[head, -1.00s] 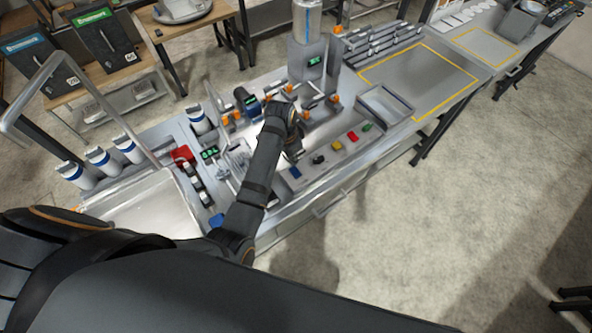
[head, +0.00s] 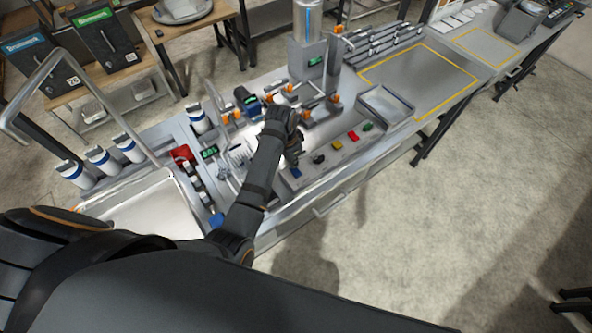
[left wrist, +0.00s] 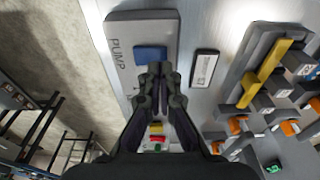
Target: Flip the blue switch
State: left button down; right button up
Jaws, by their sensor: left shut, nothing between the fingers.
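The blue switch (head: 296,173) is the leftmost of a row of coloured switches on a grey panel along the bench's front. In the left wrist view the blue switch (left wrist: 150,54) shows just beyond my fingertips, on a plate marked PUMP. My left gripper (head: 294,160) is shut and empty, close above the panel by the blue switch. It also shows in the left wrist view (left wrist: 160,72), pointing at the switch's near edge. I cannot tell whether it touches. My right gripper is not in view.
Black (head: 318,159), yellow (head: 337,145), red (head: 353,136) and green (head: 367,127) switches continue rightwards. Orange-handled valves (head: 309,115) stand behind. An empty grey tray (head: 384,104) lies to the right. A yellow-outlined area (head: 425,75) beyond it is clear.

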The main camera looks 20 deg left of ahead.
pick_arm(q)
jog(key=shift+f+b, duration=0.3)
jog(key=shift+f, duration=0.6)
dwell(0.9)
notch_tip(320, 180, up, 2)
jog(key=shift+r+p, duration=0.1)
jog(key=shift+p, duration=0.65)
jog(key=shift+r, duration=2.4)
